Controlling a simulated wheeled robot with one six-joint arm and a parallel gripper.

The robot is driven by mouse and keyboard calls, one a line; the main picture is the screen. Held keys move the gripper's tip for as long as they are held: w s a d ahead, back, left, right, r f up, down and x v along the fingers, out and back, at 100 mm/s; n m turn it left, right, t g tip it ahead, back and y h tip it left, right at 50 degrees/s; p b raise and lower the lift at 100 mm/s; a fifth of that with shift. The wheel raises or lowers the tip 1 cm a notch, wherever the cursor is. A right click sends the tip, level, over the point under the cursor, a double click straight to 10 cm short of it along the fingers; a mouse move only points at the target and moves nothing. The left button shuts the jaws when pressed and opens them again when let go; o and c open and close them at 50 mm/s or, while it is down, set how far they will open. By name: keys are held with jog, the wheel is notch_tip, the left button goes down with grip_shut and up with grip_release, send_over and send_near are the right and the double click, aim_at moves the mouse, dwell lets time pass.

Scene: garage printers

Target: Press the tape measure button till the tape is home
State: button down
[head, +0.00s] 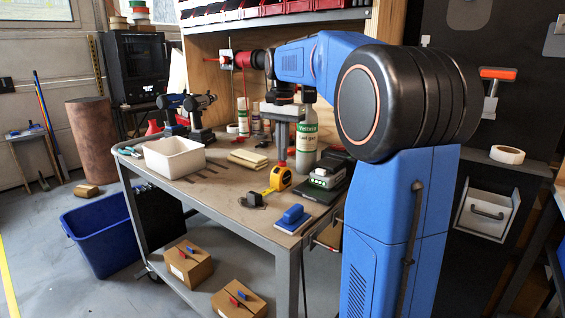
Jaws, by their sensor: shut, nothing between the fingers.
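The yellow and black tape measure (281,178) stands on the workbench near its front right part. A short yellow strip at its lower left leads toward a small dark block (254,199); I cannot make out where the tape ends. The tape measure's button is too small to tell. My gripper (283,163) points straight down, shut and empty, with its fingertips just above the tape measure's top. I cannot tell whether they touch it.
A spray can (306,135) stands behind my gripper. A white bin (174,157) and drills (197,112) are at left.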

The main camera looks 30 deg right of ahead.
jog(key=shift+f, duration=0.45)
dwell(0.8)
jog(key=shift+r, duration=3)
